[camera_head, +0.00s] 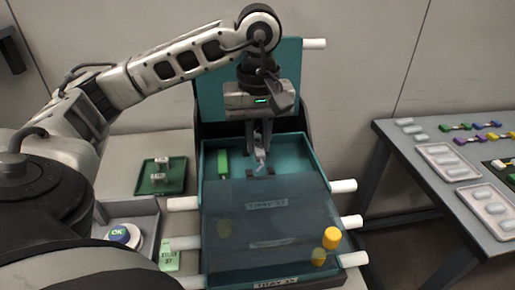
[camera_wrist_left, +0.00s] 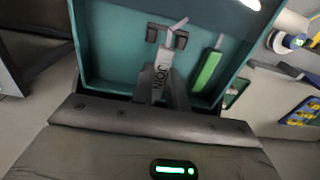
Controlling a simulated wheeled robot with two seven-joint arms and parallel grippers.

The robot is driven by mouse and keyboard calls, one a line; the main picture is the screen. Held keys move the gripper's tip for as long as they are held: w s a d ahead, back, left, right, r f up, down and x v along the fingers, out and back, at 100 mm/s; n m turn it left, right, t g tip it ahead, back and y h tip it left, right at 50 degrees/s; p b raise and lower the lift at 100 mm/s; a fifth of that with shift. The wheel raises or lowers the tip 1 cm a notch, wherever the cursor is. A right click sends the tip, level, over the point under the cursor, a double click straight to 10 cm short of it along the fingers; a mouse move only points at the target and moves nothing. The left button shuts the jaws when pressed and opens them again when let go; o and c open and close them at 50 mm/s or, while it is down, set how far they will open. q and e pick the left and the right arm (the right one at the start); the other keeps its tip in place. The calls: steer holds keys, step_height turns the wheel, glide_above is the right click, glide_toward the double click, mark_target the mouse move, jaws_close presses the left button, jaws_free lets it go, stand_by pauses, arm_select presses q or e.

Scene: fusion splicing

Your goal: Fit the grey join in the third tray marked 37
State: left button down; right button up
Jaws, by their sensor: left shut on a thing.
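My left gripper (camera_head: 262,158) comes down from above into the open teal tray (camera_head: 300,155). It is shut on the grey join (camera_head: 261,160), which also shows in the left wrist view (camera_wrist_left: 160,78) with "JOIN" lettered on it. The join points at a pair of dark clips on the tray floor, a left clip (camera_wrist_left: 152,34) and a right clip (camera_wrist_left: 181,40). Its tip shows near the gap between them; I cannot tell whether it touches them. A green bar (camera_head: 222,165) lies in the same tray, apart from the gripper. My right gripper is not in view.
Translucent tray lids (camera_head: 265,222) with labels cover the front. A yellow cylinder (camera_head: 331,238) stands at their right. A side table (camera_head: 425,175) at right holds several coloured pieces and white packs.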

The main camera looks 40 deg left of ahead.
mark_target(258, 144)
arm_select(q)
steer(key=shift+f, duration=1.4)
steer(key=shift+f+b, duration=0.25)
steer(key=shift+b, duration=0.05)
steer(key=c, duration=1.4)
jaws_free()
steer(key=shift+r, duration=0.1)
steer(key=shift+r, duration=0.1)
